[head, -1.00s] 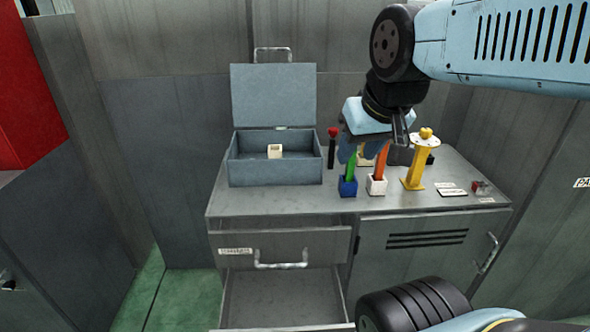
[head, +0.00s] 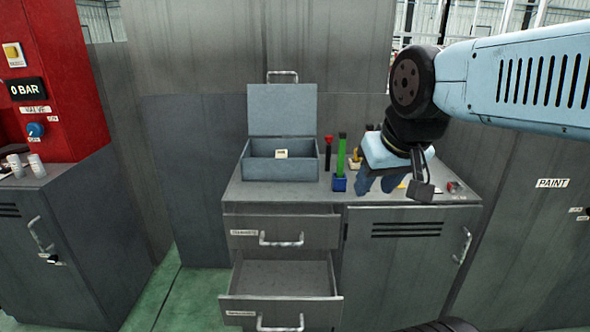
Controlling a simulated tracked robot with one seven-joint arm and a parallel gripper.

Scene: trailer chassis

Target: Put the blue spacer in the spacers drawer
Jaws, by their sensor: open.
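The blue spacer (head: 339,184) is a small blue block on the cabinet top, with a green marker (head: 341,156) standing upright in it. My gripper (head: 376,186) is just to the right of it, pointing down, with its fingers apart and nothing seen between them. The lower drawer (head: 280,280) of the cabinet is pulled open, and its visible floor looks bare. Its front carries a label (head: 240,314) too small to read surely.
An open grey box (head: 282,170) with a pale block (head: 281,154) inside stands left of the blue spacer. A red-topped dark marker (head: 328,153) stands between them. My gripper covers part of the cabinet top (head: 285,193). A red panel (head: 50,80) is at far left.

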